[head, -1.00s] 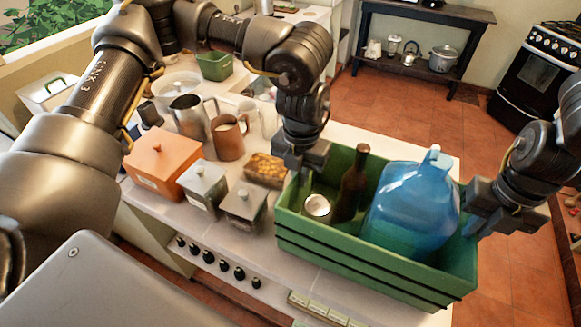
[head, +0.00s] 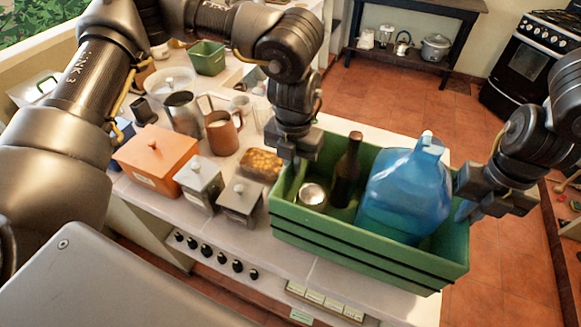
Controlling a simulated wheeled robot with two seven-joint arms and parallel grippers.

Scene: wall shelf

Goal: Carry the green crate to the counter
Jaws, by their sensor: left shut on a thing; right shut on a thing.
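The green crate (head: 352,238) is at the right end of the white counter (head: 187,214), low over it or resting on it; I cannot tell which. Inside it are a big blue water jug (head: 405,190), a dark brown bottle (head: 346,172) and a round can with a pale top (head: 312,195). My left gripper (head: 297,160) is shut on the crate's left end wall. My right gripper (head: 468,205) is shut on the crate's right end. The crate looks about level. Its underside is hidden.
Left of the crate stand grey canisters (head: 240,201), an orange box (head: 155,160), a tray of brown food (head: 261,164), a brown mug (head: 222,135) and a metal pitcher (head: 184,113). A small green bin (head: 207,59) stands farther back. Tiled floor (head: 410,95) lies open behind.

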